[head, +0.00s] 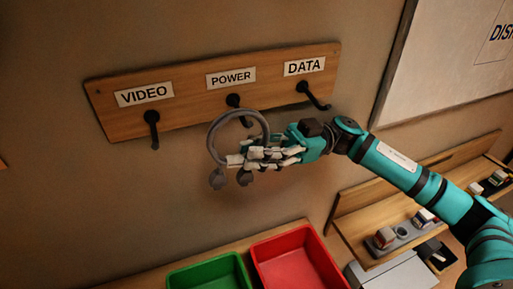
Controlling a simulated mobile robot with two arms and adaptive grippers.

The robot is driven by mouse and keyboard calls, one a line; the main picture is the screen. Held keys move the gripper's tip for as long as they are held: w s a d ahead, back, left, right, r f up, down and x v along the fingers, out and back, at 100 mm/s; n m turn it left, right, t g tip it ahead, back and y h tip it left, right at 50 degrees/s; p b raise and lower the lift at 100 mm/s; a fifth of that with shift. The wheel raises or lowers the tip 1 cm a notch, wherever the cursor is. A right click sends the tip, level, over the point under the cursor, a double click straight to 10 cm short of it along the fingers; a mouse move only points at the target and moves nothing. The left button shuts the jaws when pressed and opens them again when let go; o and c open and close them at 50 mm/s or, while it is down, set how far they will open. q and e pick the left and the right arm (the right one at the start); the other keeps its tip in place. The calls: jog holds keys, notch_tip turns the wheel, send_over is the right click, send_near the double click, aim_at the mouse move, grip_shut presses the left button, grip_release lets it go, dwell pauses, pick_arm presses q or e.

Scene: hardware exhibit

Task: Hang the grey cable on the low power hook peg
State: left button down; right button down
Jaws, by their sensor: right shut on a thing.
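The grey cable (212,137) is a loop with its two plug ends hanging below my right gripper (238,160), which is shut on it. The top of the loop is beside the black POWER peg (235,101), the middle one on the wooden board. The loop overlaps the peg in the picture; I cannot tell whether it is around the peg or in front of it. The POWER label (231,78) sits above the peg. My left gripper is not in view.
The board (190,110) also bears a VIDEO peg (152,128) at left and a DATA peg (314,96) at right. Below are a green bin (208,272) and a red bin (293,262). A wooden shelf (355,222) with small items stands at right, partly behind my arm.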

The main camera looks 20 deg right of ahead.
dwell(0.3)
jog(key=c, duration=1.2)
grip_release()
jog(key=shift+c, duration=0.2)
jog(key=shift+d, duration=0.1)
jog(key=v, duration=0.7)
jog(key=shift+d, duration=0.35)
